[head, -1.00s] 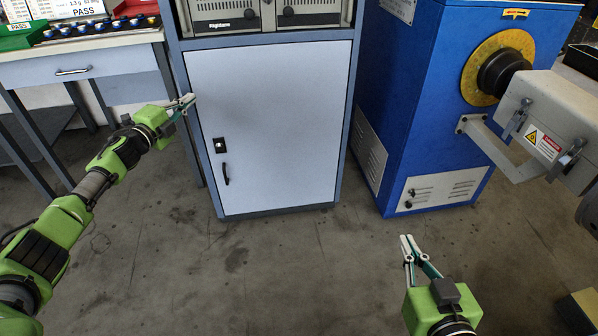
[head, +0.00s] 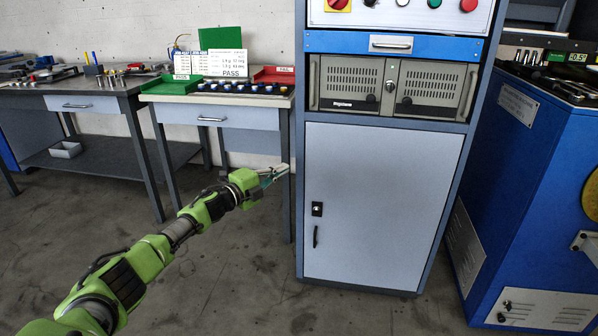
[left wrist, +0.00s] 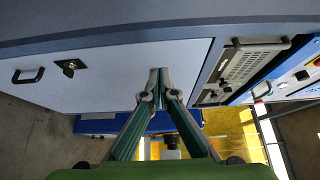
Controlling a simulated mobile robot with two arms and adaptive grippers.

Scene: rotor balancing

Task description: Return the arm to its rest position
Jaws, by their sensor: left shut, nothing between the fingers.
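My left arm (head: 143,264) is green and black and reaches in from the left in the head view. Its left gripper (head: 283,170) points right, beside the left edge of the grey cabinet (head: 383,190). I cannot tell whether it touches the cabinet. In the left wrist view the fingers of the left gripper (left wrist: 159,74) meet at their tips, with nothing between them, in front of the pale cabinet door (left wrist: 110,75). My right gripper is out of both views.
A bench (head: 205,114) with a red tray (head: 272,75), a green tray (head: 172,84) and a PASS sign stands behind my left gripper. Another workbench (head: 83,105) is at far left. A blue machine (head: 540,190) stands right of the cabinet. The floor (head: 240,300) in front is clear.

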